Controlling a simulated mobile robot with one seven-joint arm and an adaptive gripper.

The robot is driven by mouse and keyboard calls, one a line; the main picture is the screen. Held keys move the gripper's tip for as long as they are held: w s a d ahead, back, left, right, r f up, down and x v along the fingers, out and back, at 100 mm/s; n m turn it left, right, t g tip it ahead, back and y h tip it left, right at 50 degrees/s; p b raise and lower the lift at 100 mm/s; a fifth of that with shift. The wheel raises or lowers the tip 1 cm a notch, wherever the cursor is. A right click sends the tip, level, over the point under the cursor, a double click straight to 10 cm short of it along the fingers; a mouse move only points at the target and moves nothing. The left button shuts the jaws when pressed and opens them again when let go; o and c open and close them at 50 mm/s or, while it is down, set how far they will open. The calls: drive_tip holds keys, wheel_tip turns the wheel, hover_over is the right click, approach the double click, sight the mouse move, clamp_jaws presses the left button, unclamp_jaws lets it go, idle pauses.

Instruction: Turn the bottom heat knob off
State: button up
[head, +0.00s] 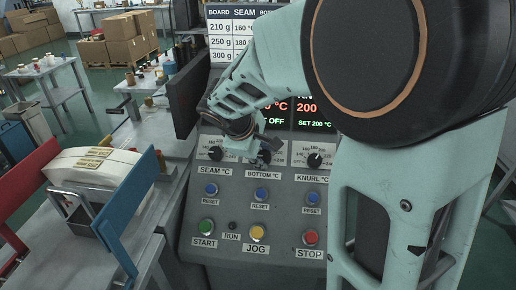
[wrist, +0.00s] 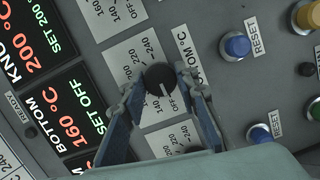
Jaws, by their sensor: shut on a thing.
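The bottom heat knob (wrist: 158,77) is a round black dial in the wrist view. Its white pointer mark faces the OFF print on its white scale plate. My gripper (wrist: 160,85) is shut on this knob, with one finger on each side of it. In the head view my gripper (head: 258,148) reaches down to the middle dial above the BOTTOM °C label (head: 263,174) and hides most of it. The bottom display (wrist: 62,118) reads 160 °C with SET OFF in green.
The seam knob (head: 215,153) is left of my gripper and the knurl knob (head: 314,160) right of it. Below are blue reset buttons (head: 261,194), a green start button (head: 207,226), a yellow jog button (head: 257,233) and a red stop button (head: 310,237).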

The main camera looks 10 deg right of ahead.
drive_tip(key=o, duration=1.1)
drive_tip(key=shift+o, duration=0.2)
drive_tip(key=v, duration=0.7)
drive_tip(key=shift+r, duration=0.25)
drive_tip(key=shift+a, duration=0.15)
